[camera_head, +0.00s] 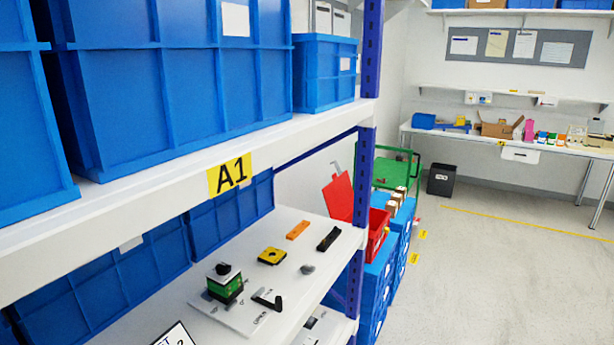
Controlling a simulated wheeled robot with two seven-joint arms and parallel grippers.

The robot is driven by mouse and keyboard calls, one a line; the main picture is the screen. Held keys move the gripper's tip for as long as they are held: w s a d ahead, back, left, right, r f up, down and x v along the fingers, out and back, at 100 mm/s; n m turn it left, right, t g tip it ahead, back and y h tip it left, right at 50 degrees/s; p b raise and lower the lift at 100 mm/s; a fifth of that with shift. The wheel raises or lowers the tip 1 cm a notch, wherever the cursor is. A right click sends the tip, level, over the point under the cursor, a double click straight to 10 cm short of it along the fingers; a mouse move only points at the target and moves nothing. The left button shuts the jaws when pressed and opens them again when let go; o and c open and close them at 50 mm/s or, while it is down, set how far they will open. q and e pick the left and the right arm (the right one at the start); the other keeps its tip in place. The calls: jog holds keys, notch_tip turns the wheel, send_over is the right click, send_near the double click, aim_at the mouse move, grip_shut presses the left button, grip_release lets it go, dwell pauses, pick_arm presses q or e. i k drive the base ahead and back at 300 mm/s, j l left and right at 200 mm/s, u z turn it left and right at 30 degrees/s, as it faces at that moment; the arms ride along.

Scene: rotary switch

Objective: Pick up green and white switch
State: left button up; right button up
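The green and white switch (224,283) stands upright on the lower shelf, with a black knob on top and a green band around its body. It sits on or over a flat white plate (238,314) with printed marks. A black L-shaped part (267,300) lies beside it to the right. Neither of my grippers shows in the head view, and nothing is seen touching the switch.
A yellow part (272,256), an orange part (298,230) and a black part (329,238) lie behind the switch. A blue post (357,270) bounds the shelf's right. Open floor (500,270) lies right.

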aim_at(224, 289)
jog(key=u, duration=0.75)
jog(key=l+u, duration=0.2)
jog(key=u, duration=0.2)
jog(key=l+u, duration=0.25)
jog(key=u, duration=0.2)
jog(key=l+u, duration=0.25)
jog(key=u, duration=0.15)
jog(key=l+u, duration=0.2)
jog(key=u, duration=0.25)
jog(key=k+l+u, duration=0.1)
jog(key=u, duration=0.3)
jog(key=k+l+u, duration=0.2)
jog(key=l, duration=0.2)
jog(key=l+u, duration=0.15)
jog(key=l, duration=0.2)
jog(key=k+l+u, duration=0.2)
jog(key=i+l, duration=0.1)
jog(key=l, duration=0.35)
